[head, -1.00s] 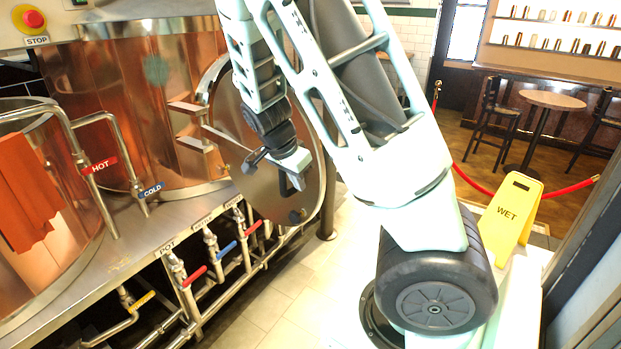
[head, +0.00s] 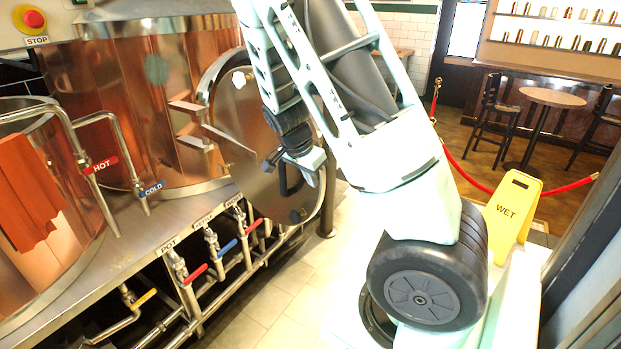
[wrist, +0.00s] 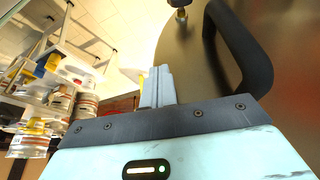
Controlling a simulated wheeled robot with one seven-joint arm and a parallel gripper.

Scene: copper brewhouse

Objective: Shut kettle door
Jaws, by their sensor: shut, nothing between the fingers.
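The kettle door (head: 228,122) is a round steel disc. It stands swung out from the copper kettle (head: 115,100) on brackets (head: 193,142) at its left. Its black bar handle (head: 283,181) is on the face turned to the head camera, and fills the upper right of the wrist view (wrist: 248,55). My gripper (head: 311,176) is at the right part of the door, beside the handle. In the wrist view its grey fingers (wrist: 157,87) are together and empty, left of the handle. Whether they touch the door face (wrist: 190,60) is unclear. My arm hides the door's upper right.
Pipes and valves with coloured levers (head: 196,273) run along the stand below the kettle. A yellow wet-floor sign (head: 512,207) and a red rope (head: 480,183) are at the right. Tiled floor (head: 290,295) is clear before the door.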

